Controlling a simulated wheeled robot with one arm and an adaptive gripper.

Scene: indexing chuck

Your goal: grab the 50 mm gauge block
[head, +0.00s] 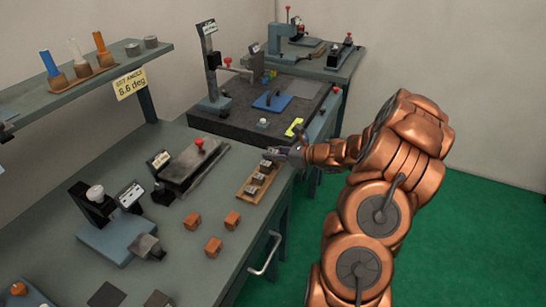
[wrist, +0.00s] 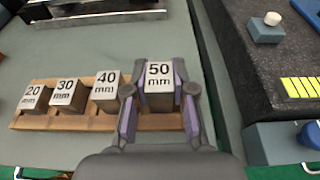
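The 50 mm gauge block (wrist: 159,76) is a grey metal block with a white "50 mm" label on top. It is at the right end of a wooden tray (wrist: 85,121) in the wrist view. My gripper (wrist: 160,88) has one finger on each side of this block, with purple pads facing it. The fingers are close to its sides, but I cannot tell whether they touch. In the head view my gripper (head: 279,154) is over the far end of the tray (head: 250,189) and partly hides the block.
Blocks marked 40 mm (wrist: 107,84), 30 mm (wrist: 66,93) and 20 mm (wrist: 34,97) sit left in the tray. A dark granite plate (head: 235,123) stands beyond it. Copper-coloured cubes (head: 213,245) and a vise-like fixture (head: 190,170) are on the bench nearby.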

